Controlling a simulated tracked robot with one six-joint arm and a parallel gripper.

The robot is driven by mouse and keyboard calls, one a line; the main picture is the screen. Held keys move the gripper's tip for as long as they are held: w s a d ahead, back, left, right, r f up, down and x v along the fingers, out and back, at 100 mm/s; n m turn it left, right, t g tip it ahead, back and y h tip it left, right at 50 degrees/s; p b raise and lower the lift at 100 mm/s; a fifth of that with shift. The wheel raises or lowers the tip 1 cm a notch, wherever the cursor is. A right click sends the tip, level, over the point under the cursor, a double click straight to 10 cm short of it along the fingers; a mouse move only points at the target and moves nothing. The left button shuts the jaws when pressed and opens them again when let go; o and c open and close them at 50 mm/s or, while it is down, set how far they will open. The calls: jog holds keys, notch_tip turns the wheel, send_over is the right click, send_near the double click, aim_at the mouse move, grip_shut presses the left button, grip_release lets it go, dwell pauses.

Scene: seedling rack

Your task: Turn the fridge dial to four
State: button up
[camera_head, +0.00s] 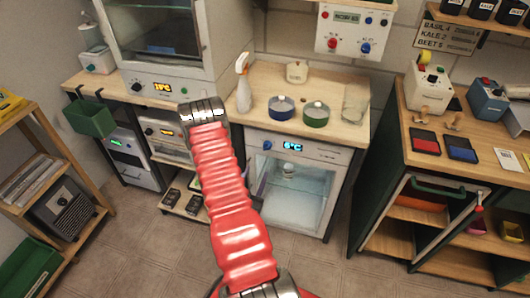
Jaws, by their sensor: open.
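The fridge (333,178) is the low white unit under the middle counter, with a clear front. Its lit blue display (292,147) appears to read 6°C. The fridge dial (252,144) is a small blue knob on the left of the same panel; its mark is too small to read. A pale bottle (288,170) stands inside. My red ribbed arm rises from the bottom to a metal cuff left of the fridge and covers part of the fridge's left side. My gripper is not clearly visible. A dark shape just right of my arm is too unclear to identify.
A spray bottle (243,85), blue pot (281,107) and green pot (316,114) stand on the counter above. An incubator (165,82) with another display is at left. A workbench (470,153) stands right. Tiled floor (335,270) is clear in front.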

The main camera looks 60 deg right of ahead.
aim_at(267, 146)
jog(key=w+d, duration=0.2)
jog(key=d, duration=1.1)
jog(key=shift+d, duration=0.3)
jog(key=shift+w, duration=0.1)
jog(key=shift+c, duration=0.4)
jog(key=c, duration=1)
jog(key=shift+o, duration=0.2)
